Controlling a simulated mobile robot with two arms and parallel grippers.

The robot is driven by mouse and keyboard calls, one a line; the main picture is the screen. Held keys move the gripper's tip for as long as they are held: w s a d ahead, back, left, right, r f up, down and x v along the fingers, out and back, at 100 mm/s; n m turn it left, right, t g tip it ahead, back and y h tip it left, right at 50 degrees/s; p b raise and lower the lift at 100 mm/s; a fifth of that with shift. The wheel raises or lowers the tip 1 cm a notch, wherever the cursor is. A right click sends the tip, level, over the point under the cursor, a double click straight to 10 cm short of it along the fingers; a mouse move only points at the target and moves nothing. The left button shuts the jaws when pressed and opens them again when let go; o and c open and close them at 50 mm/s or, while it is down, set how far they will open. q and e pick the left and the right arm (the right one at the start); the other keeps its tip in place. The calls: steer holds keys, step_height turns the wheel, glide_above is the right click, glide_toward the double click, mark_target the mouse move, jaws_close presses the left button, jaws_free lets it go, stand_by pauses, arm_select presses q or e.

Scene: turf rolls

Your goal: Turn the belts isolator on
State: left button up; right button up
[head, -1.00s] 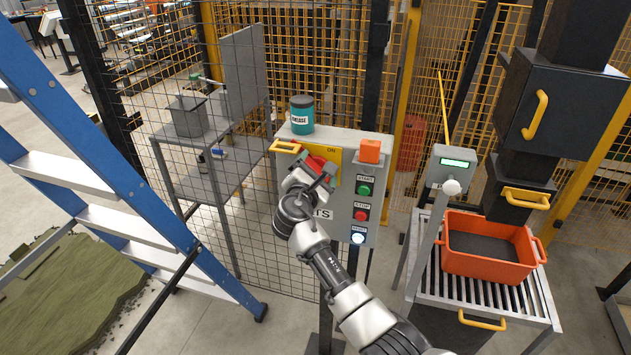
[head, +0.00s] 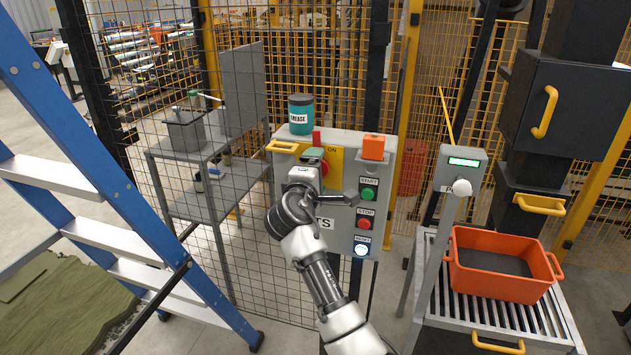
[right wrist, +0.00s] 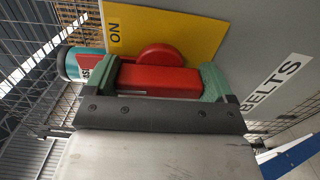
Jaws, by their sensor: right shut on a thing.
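The belts isolator is a red rotary handle (head: 317,138) on a yellow plate (head: 335,155) marked ON, on the grey control box. My right gripper (head: 308,168) is at the handle, covering much of it in the head view. My left gripper is not in view.
The box also carries START (head: 369,193), STOP (head: 364,223) and lit RESET (head: 361,249) buttons. A blue ladder (head: 120,200) stands left; an orange crate (head: 500,290) sits on rollers right.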

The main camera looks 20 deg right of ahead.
steer(key=shift+f+m, duration=0.1)
steer(key=shift+m, duration=0.3)
steer(key=o, duration=0.7)
steer(key=shift+o, duration=0.2)
